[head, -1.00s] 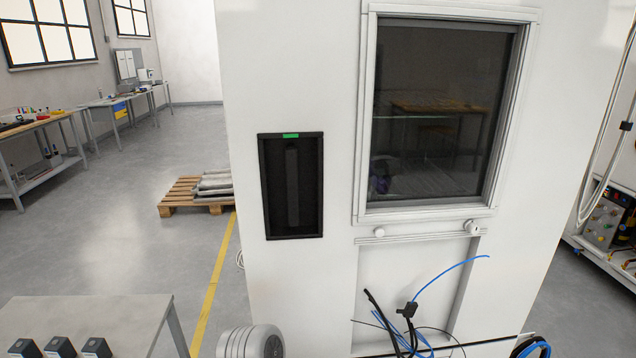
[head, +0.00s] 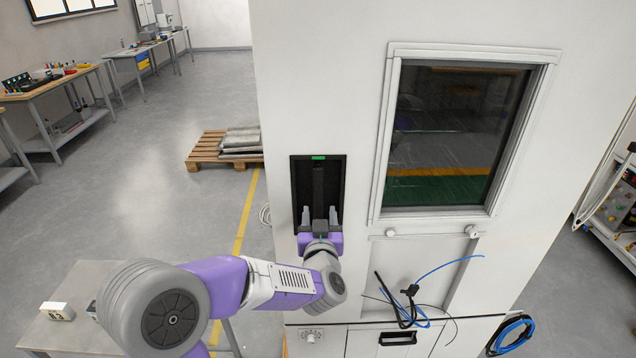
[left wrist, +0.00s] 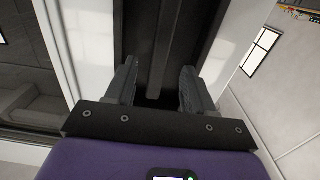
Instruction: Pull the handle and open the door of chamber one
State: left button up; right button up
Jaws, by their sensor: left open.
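The white chamber door (head: 330,60) has a dark window (head: 450,130) at its right. A black recessed handle pocket with a green mark on top (head: 318,158) sits left of the window. Inside it is a dark vertical handle bar (head: 318,185), also in the left wrist view (left wrist: 178,45). My left gripper (head: 319,214) is at the lower part of the pocket, its fingers open on either side of the bar's line. In the left wrist view the open fingers (left wrist: 157,85) point into the pocket with a gap between them. Contact with the bar cannot be told. The door looks shut.
Black and blue cables (head: 410,300) hang on the chamber front below the window. A grey table (head: 75,335) stands at the lower left. A pallet with grey slabs (head: 225,147) lies behind on the left. The floor (head: 150,200) between is clear.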

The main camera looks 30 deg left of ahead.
aim_at(318, 198)
pick_arm(q)
jog(key=shift+w+a+r, duration=0.25)
jog(key=shift+w+a, duration=0.05)
jog(key=shift+a, duration=0.05)
jog(key=p+x, duration=0.1)
jog(key=x, duration=0.5)
jog(key=shift+w+a+f, duration=0.15)
jog(key=shift+w, duration=0.1)
grip_shut()
